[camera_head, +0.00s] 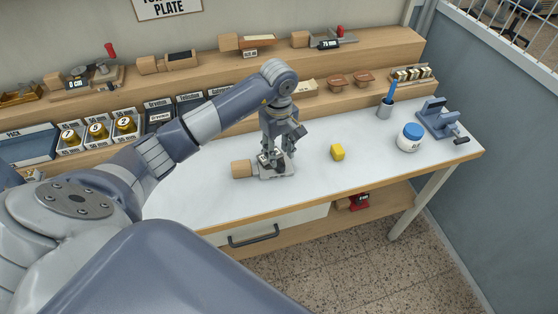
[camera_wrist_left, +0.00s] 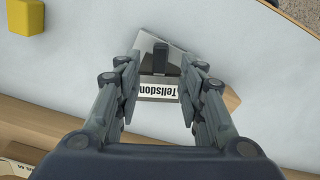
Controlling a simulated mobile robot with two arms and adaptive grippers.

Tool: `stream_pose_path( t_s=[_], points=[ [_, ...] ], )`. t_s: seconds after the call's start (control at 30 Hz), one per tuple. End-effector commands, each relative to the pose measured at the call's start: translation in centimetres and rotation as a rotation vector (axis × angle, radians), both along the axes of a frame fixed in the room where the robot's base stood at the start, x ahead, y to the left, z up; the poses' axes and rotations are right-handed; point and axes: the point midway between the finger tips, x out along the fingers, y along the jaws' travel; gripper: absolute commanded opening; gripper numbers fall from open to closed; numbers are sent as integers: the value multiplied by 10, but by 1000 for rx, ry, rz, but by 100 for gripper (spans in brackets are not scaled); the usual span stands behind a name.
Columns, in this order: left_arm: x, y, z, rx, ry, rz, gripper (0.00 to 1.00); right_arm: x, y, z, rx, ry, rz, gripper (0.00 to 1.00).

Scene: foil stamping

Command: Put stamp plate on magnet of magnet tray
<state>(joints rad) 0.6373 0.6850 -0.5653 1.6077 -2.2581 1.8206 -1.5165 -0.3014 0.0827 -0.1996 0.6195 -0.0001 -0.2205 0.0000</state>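I cannot tell whether this piece is the stamp plate, the magnet tray, or both together. My left gripper (camera_head: 272,160) points down over it, and its fingers (camera_wrist_left: 160,72) stand apart on either side of the dark block, with gaps showing. The fingers partly hide the piece in the head view. My right gripper is in neither view.
A yellow cube (camera_head: 337,152) lies to the right of the gripper. Farther right are a white jar with a blue lid (camera_head: 409,137), a cup with a blue-handled tool (camera_head: 386,105) and a blue clamp-like device (camera_head: 440,120). Stepped wooden shelves (camera_head: 220,62) with tools line the back.

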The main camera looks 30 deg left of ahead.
Motion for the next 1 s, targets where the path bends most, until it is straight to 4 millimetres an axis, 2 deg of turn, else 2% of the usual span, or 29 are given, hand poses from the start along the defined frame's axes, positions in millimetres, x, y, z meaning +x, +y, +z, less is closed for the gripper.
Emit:
stream_pose_path(
  t_s=[0.03, 0.2, 0.4, 0.6, 1.0],
  points=[
    [1, 2, 10, 3, -7, -1, 36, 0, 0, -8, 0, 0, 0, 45],
    [1, 1, 46, 2, -6, -1, 36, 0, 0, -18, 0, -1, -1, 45],
    [0, 1, 71, 1, -2, -1, 36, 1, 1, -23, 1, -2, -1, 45],
    [-1, 0, 78, 1, 1, 0, 36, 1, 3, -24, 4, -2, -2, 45],
    [-1, 0, 77, 0, 1, 0, 36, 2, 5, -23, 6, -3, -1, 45]
  ],
)
